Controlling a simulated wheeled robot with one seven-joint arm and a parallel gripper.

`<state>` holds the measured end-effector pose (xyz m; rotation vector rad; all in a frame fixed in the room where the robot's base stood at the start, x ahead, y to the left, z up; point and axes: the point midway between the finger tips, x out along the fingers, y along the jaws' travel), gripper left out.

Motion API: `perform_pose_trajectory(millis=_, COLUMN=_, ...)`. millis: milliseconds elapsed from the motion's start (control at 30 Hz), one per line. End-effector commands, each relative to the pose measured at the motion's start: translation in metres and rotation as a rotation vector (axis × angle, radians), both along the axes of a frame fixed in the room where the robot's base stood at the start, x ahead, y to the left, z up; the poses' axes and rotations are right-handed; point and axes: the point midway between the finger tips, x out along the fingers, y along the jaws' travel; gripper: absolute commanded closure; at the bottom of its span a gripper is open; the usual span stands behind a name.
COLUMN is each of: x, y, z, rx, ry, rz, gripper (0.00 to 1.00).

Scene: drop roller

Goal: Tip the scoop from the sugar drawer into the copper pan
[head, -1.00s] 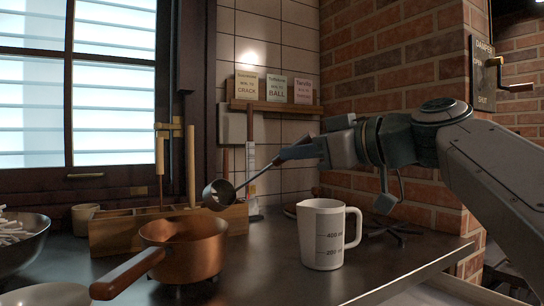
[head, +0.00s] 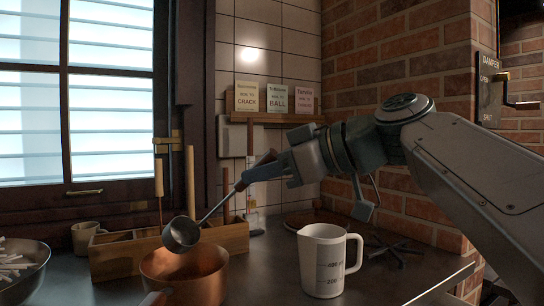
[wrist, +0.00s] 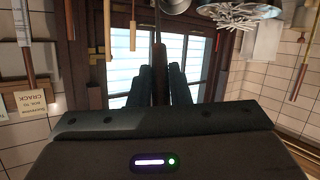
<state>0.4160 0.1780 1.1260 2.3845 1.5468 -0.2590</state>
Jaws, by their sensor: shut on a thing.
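My gripper is shut on the scoop's handle. In the wrist view the handle (wrist: 159,70) runs between the fingers, and part of the bowl (wrist: 175,5) shows at the top edge. What the bowl holds cannot be seen. The sugar drawer is not clearly in view.
A white measuring jug (head: 322,262) stands right of the pan. A wooden rack (head: 120,258) with upright tools stands behind it. A bowl of pale sticks (head: 18,275) is at the left, near a small cup (head: 85,237).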

Motion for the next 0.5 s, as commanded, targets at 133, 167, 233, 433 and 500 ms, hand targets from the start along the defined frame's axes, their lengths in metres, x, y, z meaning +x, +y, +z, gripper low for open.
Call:
perform_pose_trajectory(millis=133, x=0.002, y=0.004, z=0.013, rx=-0.037, ry=0.020, rz=0.000, gripper=1.00)
perform_pose_trajectory(millis=167, x=0.003, y=0.005, z=0.015, rx=-0.044, ry=0.024, rz=0.000, gripper=1.00)
perform_pose_trajectory(millis=233, x=0.004, y=0.007, z=0.017, rx=-0.060, ry=0.034, rz=-0.001, gripper=1.00)
perform_pose_trajectory(millis=433, x=0.008, y=0.013, z=0.025, rx=-0.107, ry=0.062, rz=0.000, gripper=1.00)
perform_pose_trajectory(millis=500, x=0.009, y=0.015, z=0.028, rx=-0.126, ry=0.071, rz=0.000, gripper=1.00)
